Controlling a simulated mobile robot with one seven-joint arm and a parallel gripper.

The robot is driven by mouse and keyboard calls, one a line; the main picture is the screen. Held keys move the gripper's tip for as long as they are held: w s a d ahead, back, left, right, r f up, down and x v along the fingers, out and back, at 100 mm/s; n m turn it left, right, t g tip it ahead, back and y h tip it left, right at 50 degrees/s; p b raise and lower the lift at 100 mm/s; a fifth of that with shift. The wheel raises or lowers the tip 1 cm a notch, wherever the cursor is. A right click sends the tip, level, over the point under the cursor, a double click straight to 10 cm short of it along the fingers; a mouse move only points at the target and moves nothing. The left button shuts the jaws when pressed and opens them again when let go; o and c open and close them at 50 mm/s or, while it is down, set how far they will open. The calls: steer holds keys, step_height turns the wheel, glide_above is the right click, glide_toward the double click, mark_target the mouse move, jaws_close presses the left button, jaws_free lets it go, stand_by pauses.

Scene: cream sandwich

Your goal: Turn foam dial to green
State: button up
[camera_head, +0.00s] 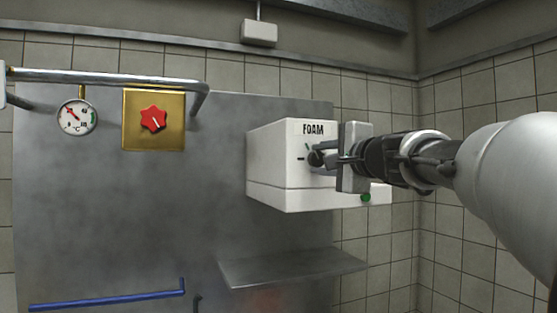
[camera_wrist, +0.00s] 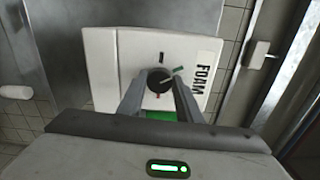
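The white foam box (camera_head: 275,170), labelled FOAM, is on the metal wall panel. Its dark round foam dial (camera_head: 315,158) is on the front, partly hidden by my gripper (camera_head: 322,158). In the wrist view the dial (camera_wrist: 160,81) sits between the two fingertips of my gripper (camera_wrist: 160,84). The fingers lie close along both its sides; whether both touch it is unclear. A green mark (camera_wrist: 178,70) is at the dial's upper right, a dark mark (camera_wrist: 162,56) above and a small red mark (camera_wrist: 158,95) below. The dial's pointer direction is not clear.
A green round part (camera_head: 366,197) is low on the box. A metal shelf (camera_head: 290,270) juts out below it. A thermometer gauge (camera_head: 77,117), a red knob (camera_head: 153,119) on a brass plate and a pipe (camera_head: 110,77) are to the left. A blue rail (camera_head: 110,299) is low left.

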steer(key=o, duration=0.3)
steer(key=shift+o, duration=0.2)
steer(key=b+v, duration=0.2)
steer(key=v, duration=1.5)
steer(key=shift+s, duration=0.2)
